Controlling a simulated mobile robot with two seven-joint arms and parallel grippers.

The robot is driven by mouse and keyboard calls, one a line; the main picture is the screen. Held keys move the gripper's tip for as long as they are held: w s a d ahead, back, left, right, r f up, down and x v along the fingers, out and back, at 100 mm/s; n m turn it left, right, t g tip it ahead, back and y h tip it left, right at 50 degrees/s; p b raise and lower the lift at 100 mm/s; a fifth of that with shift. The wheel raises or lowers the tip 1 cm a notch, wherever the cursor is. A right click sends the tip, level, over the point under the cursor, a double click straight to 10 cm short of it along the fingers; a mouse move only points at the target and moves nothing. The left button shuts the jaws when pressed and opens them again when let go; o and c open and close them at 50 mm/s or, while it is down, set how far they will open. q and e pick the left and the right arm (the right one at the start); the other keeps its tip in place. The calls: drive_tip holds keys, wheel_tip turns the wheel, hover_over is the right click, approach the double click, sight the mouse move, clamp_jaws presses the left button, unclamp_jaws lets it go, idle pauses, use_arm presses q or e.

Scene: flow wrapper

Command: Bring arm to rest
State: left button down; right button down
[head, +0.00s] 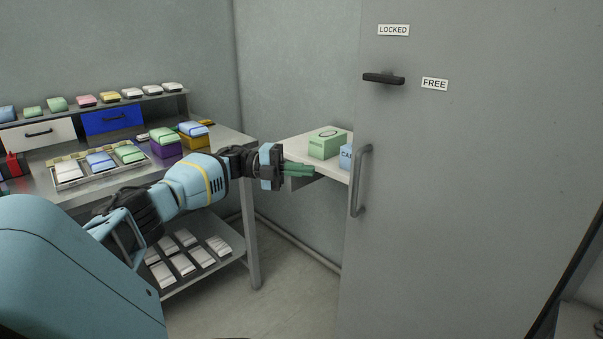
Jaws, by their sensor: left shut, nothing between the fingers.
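My left arm reaches in from the lower left of the head view, stretched to the right. My left gripper (300,169) is shut and empty, with its green fingers together. It is in front of a white shelf (297,150), near its front edge; I cannot tell whether it touches it. A green box (327,144) stands on the shelf beyond the fingers. My right gripper is not in view.
A blue box (346,156) is partly hidden by the door. A metal workbench (225,142) with packs and drawers stands left. Floor between is clear.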

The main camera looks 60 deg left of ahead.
use_arm(q)
drive_tip(key=shift+w+a, duration=0.1)
drive_tip(key=shift+a, duration=0.5)
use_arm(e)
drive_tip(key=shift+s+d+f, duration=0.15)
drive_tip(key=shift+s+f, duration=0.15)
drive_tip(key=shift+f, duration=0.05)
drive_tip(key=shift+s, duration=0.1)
